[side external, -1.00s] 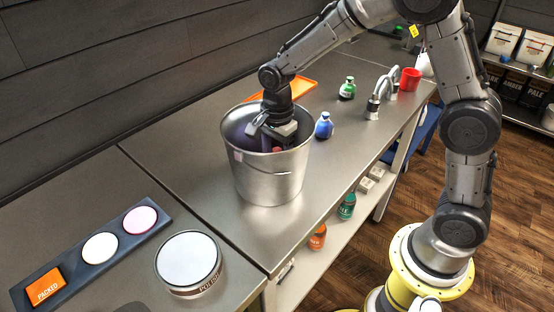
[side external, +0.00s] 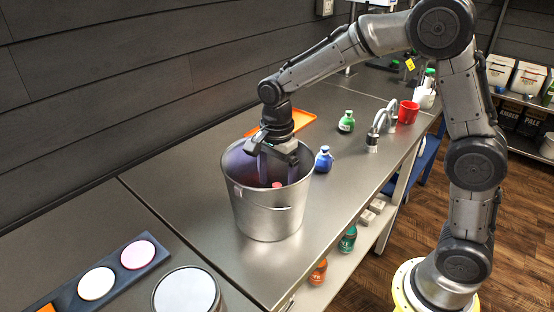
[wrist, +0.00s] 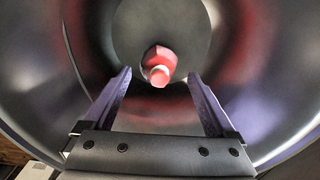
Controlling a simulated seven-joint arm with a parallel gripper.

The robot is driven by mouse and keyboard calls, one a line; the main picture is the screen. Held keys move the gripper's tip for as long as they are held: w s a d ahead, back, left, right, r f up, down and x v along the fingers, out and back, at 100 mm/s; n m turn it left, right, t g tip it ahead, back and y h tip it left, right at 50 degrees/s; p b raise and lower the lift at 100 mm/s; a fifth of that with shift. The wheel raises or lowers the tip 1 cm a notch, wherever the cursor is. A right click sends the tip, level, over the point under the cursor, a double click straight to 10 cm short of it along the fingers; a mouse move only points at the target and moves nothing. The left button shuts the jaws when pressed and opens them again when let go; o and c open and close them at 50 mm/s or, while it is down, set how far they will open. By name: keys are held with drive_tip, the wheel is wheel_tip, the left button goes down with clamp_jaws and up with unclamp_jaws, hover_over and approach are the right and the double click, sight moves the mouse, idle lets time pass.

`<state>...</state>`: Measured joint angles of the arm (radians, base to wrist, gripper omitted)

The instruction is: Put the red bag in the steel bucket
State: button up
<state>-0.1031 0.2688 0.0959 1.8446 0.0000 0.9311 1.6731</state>
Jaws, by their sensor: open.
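The steel bucket (side external: 268,222) stands upright on the metal bench. A small part of the red bag (side external: 277,185) also shows over the rim in the side view. My gripper (wrist: 158,84) is open and empty, with its two purple fingers spread. In the side view my gripper (side external: 276,172) is at the bucket's mouth with the fingers reaching inside. The bag is apart from the fingers, beyond their tips.
A blue bag (side external: 324,159) stands just right of the bucket and a green one (side external: 346,121) farther back. An orange tray (side external: 300,119) lies behind the bucket. A tap (side external: 378,128) and red cup (side external: 409,112) stand at the back right. A round tin (side external: 187,292) is in front.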

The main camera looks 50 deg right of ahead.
sight(277, 185)
wheel_tip(277, 185, up, 8)
drive_tip(key=shift+f, duration=0.1)
idle(0.4)
drive_tip(key=shift+r, duration=0.2)
drive_tip(key=s+d+r+n+t, duration=0.3)
drive_tip(key=s+r, duration=0.5)
drive_tip(key=s, duration=0.4)
drive_tip(key=s+d+f+n+t, duration=0.1)
drive_tip(key=s+f+n+t, duration=0.1)
drive_tip(key=s+f+n, duration=0.4)
drive_tip(key=s+n, duration=0.4)
drive_tip(key=n, duration=0.5)
drive_tip(key=shift+s+t, duration=0.3)
